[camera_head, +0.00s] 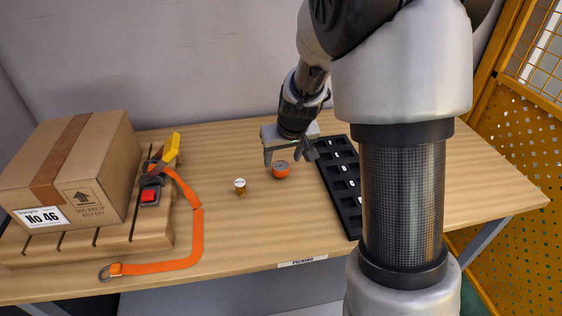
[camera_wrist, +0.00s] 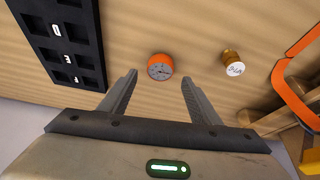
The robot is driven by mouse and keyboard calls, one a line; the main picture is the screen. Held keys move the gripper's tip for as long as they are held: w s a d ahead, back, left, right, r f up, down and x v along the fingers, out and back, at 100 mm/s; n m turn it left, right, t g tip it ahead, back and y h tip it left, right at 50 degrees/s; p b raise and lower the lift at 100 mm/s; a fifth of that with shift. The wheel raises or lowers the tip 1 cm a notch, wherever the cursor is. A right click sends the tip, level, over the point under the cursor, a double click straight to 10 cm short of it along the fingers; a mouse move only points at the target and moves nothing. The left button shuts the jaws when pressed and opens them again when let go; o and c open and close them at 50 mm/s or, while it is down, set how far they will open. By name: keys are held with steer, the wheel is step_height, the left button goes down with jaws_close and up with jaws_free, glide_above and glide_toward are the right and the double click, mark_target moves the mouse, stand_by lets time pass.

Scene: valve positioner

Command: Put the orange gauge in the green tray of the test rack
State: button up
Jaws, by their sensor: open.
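The orange gauge (camera_head: 281,170) is a short round piece with a grey dial face, lying on the wooden table. In the wrist view the gauge (camera_wrist: 160,67) shows beyond the fingertips, between their lines and apart from them. My gripper (camera_head: 288,155) is open and empty, above and just behind the gauge in the head view. Its two fingers (camera_wrist: 159,78) are spread in the wrist view. I see no green tray or test rack in either view.
A black numbered tray (camera_head: 326,182) lies right of the gauge, partly hidden by my arm. A small brass piece with a white top (camera_head: 240,186) stands to the left. A cardboard box (camera_head: 75,165) on a wooden pallet and an orange strap (camera_head: 165,267) lie further left. Front middle table is clear.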

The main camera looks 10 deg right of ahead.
steer(key=s+r, duration=1.4)
steer(key=r, duration=0.2)
steer(key=shift+a+t+p, duration=0.15)
steer(key=shift+t+p, duration=0.15)
steer(key=shift+p, duration=0.1)
steer(key=shift+o, duration=0.4)
steer(key=s+d+r+m, duration=0.1)
steer(key=s+r, duration=0.1)
steer(key=s, duration=1)
steer(key=shift+s+r+h, duration=0.2)
steer(key=shift+r+h, duration=0.1)
steer(key=shift+r, duration=0.1)
steer(key=m+h+b, duration=0.4)
steer(key=m+b, duration=0.3)
steer(key=b, duration=0.3)
glide_toward(280, 166)
steer(key=b+x, duration=0.1)
steer(key=x, duration=0.1)
steer(key=b+x, duration=0.1)
steer(key=x, duration=0.1)
steer(key=shift+s+d, duration=0.15)
steer(key=shift+d, duration=0.1)
steer(key=shift+b+x, duration=0.7)
steer(key=shift+x, duration=2.4)
steer(key=shift+a, duration=0.25)
steer(key=c, duration=1.3)
